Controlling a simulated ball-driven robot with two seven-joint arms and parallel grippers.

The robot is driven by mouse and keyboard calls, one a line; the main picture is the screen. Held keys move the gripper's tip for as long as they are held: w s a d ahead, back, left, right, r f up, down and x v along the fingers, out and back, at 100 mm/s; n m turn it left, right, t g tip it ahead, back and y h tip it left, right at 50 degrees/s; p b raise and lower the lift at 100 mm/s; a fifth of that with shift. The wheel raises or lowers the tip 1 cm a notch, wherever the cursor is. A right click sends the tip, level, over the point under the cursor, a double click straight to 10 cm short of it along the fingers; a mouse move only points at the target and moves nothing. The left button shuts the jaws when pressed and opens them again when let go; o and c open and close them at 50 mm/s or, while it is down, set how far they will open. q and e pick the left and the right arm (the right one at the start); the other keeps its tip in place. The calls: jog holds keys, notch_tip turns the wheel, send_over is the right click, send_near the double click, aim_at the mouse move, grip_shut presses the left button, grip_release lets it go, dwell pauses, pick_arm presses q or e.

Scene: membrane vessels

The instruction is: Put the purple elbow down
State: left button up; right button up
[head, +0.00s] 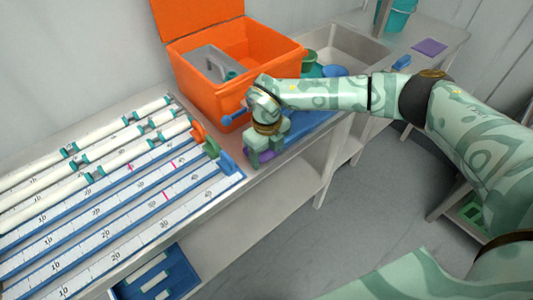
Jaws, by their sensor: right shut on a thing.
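The purple elbow (262,155) shows only in part, low between and behind the fingers of my right gripper (265,155). My right gripper points down and is shut on it, over the front edge of the bench just right of the ruled board. I cannot tell whether the elbow touches the bench top. My left gripper is not in view.
White tubes (95,150) lie in rows on the ruled board (150,200) at left. Orange, green and blue pieces (212,150) stand at its right end. An open orange box (237,70) stands behind my gripper. A sink (340,50) lies beyond.

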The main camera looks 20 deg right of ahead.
aim_at(267, 153)
jog(key=shift+f, duration=0.1)
jog(key=o, duration=0.7)
notch_tip(267, 153, up, 12)
jog(key=shift+r+p, duration=0.2)
jog(key=shift+p, duration=1)
